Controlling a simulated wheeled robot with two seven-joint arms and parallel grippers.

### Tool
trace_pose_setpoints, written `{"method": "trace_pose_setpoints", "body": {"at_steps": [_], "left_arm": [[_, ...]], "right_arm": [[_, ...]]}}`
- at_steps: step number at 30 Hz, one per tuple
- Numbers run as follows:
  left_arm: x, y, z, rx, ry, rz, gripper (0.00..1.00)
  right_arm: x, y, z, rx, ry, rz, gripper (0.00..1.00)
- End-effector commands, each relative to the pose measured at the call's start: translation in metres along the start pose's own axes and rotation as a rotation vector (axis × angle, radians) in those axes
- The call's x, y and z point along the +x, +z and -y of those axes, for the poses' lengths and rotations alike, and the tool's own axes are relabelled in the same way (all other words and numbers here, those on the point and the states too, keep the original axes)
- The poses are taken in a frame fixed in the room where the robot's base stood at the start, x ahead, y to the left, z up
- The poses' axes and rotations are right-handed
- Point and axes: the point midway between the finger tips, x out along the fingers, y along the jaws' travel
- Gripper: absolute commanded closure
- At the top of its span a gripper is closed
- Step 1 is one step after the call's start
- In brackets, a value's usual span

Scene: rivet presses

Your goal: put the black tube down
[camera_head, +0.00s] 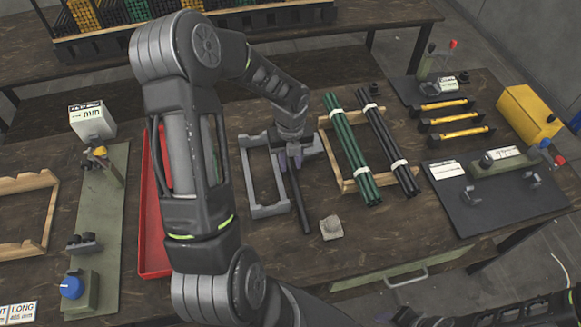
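My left gripper (291,159) points down over the middle of the table, with its fingers on either side of a thin black tube (301,205). It appears shut on the tube near the tube's far end. The tube runs from the fingers toward the near table edge, along the right side of a grey cradle (267,211). I cannot tell whether the tube touches the cradle or table. My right arm (500,311) shows only in part at the bottom right; its finger state is unclear.
Bundled green tubes (350,150) and black tubes (388,145) lie on a wooden rack right of the cradle. A red tray (152,240) is partly behind my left arm. A small beige block (331,228) sits near the tube's near end. Presses stand at both sides.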

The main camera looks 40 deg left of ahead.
Motion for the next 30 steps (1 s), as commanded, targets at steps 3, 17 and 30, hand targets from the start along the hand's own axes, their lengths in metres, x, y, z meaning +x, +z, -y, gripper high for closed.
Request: {"method": "trace_pose_setpoints", "body": {"at_steps": [3, 17, 30], "left_arm": [[0.0113, -0.0001, 0.0003, 0.001, 0.000, 0.000, 0.72], [0.0130, 0.0002, 0.0001, 0.000, -0.001, 0.001, 0.72], [0.0129, 0.0002, 0.0001, 0.000, -0.001, 0.001, 0.95]], "right_arm": [[-0.0011, 0.0003, 0.0002, 0.001, 0.001, 0.001, 0.59], [-0.0007, 0.0004, 0.0001, 0.001, 0.001, 0.001, 0.59], [-0.0007, 0.0003, 0.0001, 0.001, 0.000, 0.001, 0.59]]}}
